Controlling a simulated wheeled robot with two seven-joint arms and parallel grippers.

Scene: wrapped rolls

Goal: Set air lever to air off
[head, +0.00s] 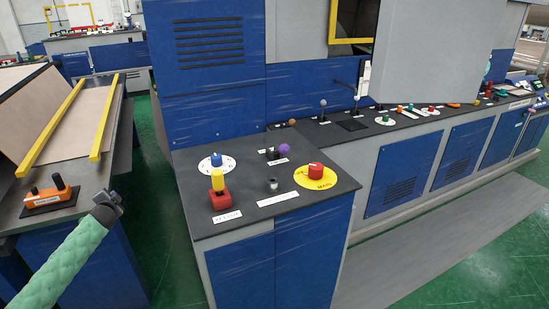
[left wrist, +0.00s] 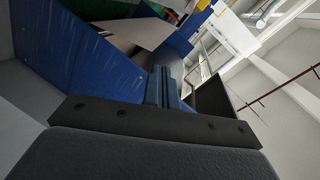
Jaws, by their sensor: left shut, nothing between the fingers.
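The front control panel (head: 340,187) carries a lever with a purple ball (head: 284,149), a yellow handle on a red base (head: 219,190), a blue knob on a white dial (head: 216,159), a red knob on a yellow disc (head: 315,170) and a small metal stub (head: 273,184). Labels are too small to read, so I cannot tell which is the air lever. My left gripper (head: 106,206) is left of the panel, apart from it. Its fingers show together in the left wrist view (left wrist: 163,84), shut and empty. My right gripper is out of view.
A bench with yellow rails (head: 52,127) and an orange block with black handles (head: 49,196) stands left. A long blue-sided console (head: 412,161) runs right, with a grey-ball lever (head: 323,104) and several knobs.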

